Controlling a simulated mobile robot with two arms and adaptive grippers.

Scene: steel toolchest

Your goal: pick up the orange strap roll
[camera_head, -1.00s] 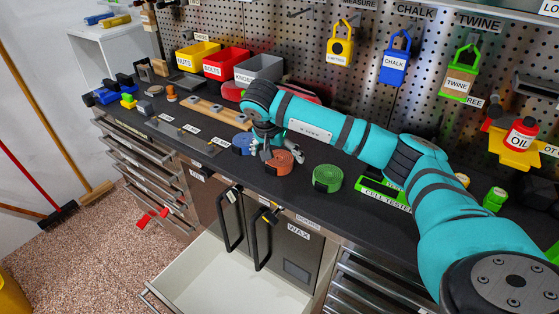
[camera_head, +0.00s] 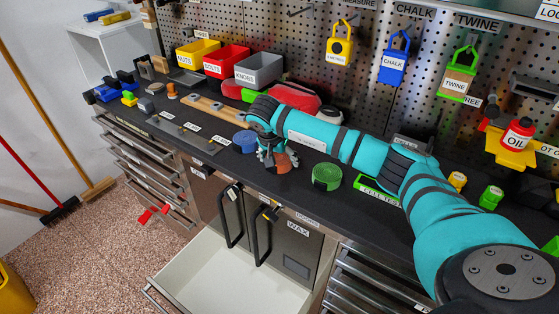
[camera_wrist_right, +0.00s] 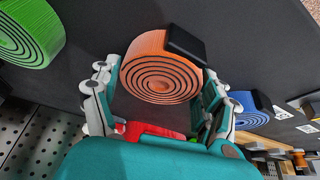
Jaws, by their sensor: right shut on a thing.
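The orange strap roll (camera_wrist_right: 160,77) lies between the fingers of my right gripper (camera_wrist_right: 160,85) in the right wrist view, with its spiral side facing the camera and a black buckle at its edge. In the head view the roll (camera_head: 284,163) shows at the front part of the dark worktop, partly hidden by my right gripper (camera_head: 276,158). The fingers are closed on both sides of it. I cannot tell whether it is clear of the worktop. My left gripper is not in view.
A green strap roll (camera_head: 326,177) stands just right of the orange one, and a blue roll (camera_head: 244,142) just left. Bins, including a red one (camera_head: 227,62), stand at the back. Below, a drawer (camera_head: 215,275) is open. A green-edged tray (camera_head: 380,190) lies to the right.

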